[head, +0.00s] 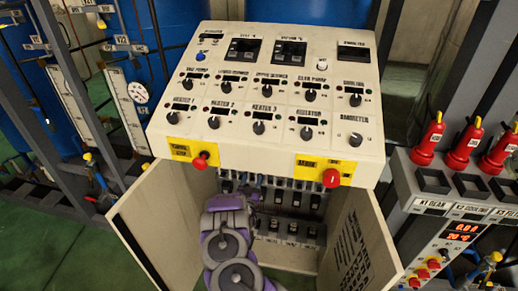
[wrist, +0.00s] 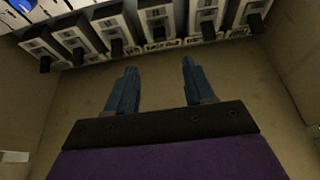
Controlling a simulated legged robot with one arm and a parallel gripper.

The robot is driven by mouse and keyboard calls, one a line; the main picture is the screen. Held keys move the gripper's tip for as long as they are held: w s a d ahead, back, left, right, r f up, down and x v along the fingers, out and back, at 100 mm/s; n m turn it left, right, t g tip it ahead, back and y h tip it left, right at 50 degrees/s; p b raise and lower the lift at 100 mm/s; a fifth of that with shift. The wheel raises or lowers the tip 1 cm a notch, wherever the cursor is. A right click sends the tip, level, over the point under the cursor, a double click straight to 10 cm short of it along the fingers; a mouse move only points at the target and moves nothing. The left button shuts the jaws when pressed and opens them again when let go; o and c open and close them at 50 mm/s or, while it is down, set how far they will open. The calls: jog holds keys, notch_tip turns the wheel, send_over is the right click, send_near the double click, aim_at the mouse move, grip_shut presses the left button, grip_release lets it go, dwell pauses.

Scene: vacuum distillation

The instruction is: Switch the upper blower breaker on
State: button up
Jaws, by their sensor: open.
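The open cabinet holds an upper row of breakers (head: 298,198) and a lower row (head: 292,230) in the head view; their labels are too small to read, so I cannot tell which is the upper blower breaker. My gripper (wrist: 157,72) is open and empty in the wrist view, its two blue fingers apart. A row of pale breakers (wrist: 157,18) with black levers crosses the top of that view, just beyond the fingertips. The fingers appear apart from the levers. In the head view my purple arm reaches into the cabinet from below and hides its left part.
The left door (head: 170,215) and right door (head: 362,240) stand open on both sides of my arm. The sloped control panel (head: 270,105) overhangs the opening, with red knobs (head: 331,178) on its front edge. A grey unit (head: 455,205) with red switches stands to the right.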

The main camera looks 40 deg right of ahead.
jog(key=b+x, duration=0.3)
jog(key=x, duration=1.2)
jog(key=shift+w+d+r, duration=0.1)
jog(key=shift+d+r, duration=0.05)
jog(key=shift+d, duration=0.05)
jog(key=shift+c, duration=0.5)
